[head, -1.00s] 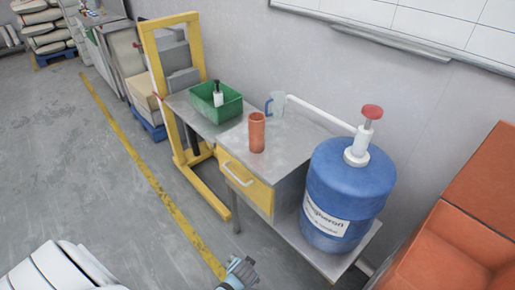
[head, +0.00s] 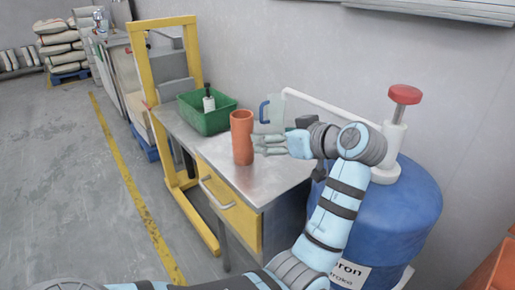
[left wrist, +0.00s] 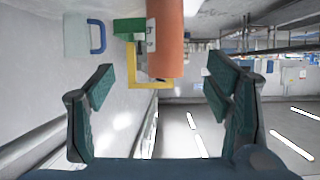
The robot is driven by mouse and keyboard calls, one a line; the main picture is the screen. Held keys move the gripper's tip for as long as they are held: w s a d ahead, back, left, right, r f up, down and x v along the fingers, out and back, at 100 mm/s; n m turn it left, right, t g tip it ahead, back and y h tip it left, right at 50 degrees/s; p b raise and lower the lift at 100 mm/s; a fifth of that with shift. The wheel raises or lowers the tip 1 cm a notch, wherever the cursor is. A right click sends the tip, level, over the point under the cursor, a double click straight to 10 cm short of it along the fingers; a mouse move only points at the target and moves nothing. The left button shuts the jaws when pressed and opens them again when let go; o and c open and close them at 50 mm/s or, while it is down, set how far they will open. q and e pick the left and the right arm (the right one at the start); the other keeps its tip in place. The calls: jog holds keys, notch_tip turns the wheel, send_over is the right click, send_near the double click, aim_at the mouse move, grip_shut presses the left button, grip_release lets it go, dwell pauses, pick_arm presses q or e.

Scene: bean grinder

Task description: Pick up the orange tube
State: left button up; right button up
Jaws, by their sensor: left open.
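The orange tube (head: 241,138) stands upright on the metal top of the table (head: 263,182), near its middle. My left gripper (head: 262,143) comes in from the right at about mid-height of the tube, with its fingers open and pointing at it. In the left wrist view the tube (left wrist: 168,40) shows ahead at the upper middle, between the lines of the two open fingers (left wrist: 160,85). The gap between the fingers is empty. My right gripper is not in view.
A green bin (head: 212,118) with a dark-topped bottle (head: 208,103) stands behind the tube. A clear pitcher with a blue handle (head: 264,110) stands close by at the right. A blue barrel (head: 412,215) with a red-topped pump (head: 404,95) stands right of the table, behind my arm.

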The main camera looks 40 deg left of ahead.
aim_at(248, 128)
pick_arm(q)
jog(key=b+x, duration=0.1)
jog(key=x, duration=0.3)
jog(key=r+b+x, duration=0.1)
jog(key=b+x, duration=0.1)
jog(key=x, duration=0.3)
jog(key=a+r+b+x, duration=0.1)
jog(key=x, duration=0.3)
jog(key=shift+s+a, duration=0.25)
jog(key=shift+s, duration=0.1)
jog(key=shift+w+a+f, duration=0.1)
jog(key=shift+w+a, duration=0.05)
jog(key=shift+a, duration=0.1)
jog(key=shift+d, duration=0.15)
jog(key=c, duration=0.4)
grip_shut()
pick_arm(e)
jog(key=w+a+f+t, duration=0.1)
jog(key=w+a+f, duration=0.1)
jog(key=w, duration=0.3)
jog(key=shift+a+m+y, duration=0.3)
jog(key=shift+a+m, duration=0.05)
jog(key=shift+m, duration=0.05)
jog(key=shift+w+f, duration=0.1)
